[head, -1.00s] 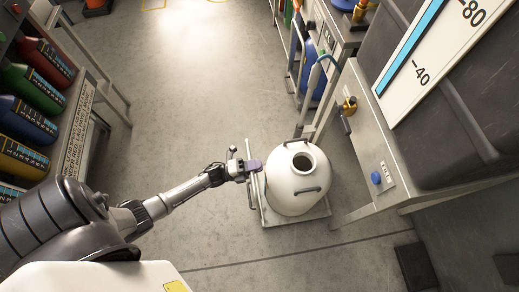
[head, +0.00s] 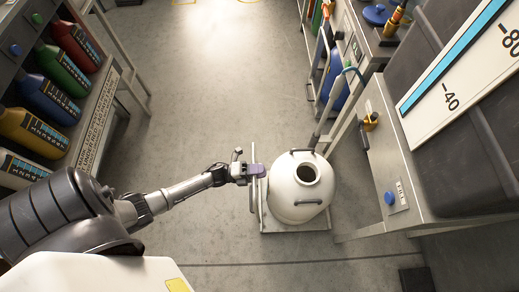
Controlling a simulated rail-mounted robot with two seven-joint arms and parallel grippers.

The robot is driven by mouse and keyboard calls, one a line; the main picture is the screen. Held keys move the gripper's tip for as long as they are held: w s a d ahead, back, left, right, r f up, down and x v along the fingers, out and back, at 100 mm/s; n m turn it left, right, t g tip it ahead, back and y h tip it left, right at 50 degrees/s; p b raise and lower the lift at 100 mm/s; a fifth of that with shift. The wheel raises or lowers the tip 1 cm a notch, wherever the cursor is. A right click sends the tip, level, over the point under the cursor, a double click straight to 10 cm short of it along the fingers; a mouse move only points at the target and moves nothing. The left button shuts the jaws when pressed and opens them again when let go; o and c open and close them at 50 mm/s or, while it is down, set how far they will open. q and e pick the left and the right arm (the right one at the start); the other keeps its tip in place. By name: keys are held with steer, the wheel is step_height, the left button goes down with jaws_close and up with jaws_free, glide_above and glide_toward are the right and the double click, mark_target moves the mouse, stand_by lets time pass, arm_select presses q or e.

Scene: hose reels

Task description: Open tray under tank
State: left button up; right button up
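The tank (head: 477,131) is a large dark container at the right with a white level scale and a blue bar. It stands on a grey metal stand (head: 406,180). The stand's front has a dark handle (head: 363,136), a yellow valve-like part (head: 371,121) and a blue knob (head: 389,198) beside a label. I cannot tell which part is the tray. My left gripper (head: 257,171), with purplish fingers, is beside the upright bar of a low trolley, left of the tank stand. Whether its fingers are closed is unclear. My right gripper is not in view.
A white round vessel (head: 291,200) with an open neck and black handles sits on the trolley (head: 296,226), between my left gripper and the stand. A rack of coloured bottles (head: 47,97) is at the left. The floor (head: 205,95) between is clear.

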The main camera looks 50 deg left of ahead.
arm_select(q)
steer(key=shift+o, duration=0.9)
steer(key=p+v, duration=0.1)
steer(key=v, duration=1.3)
steer(key=shift+w, duration=0.1)
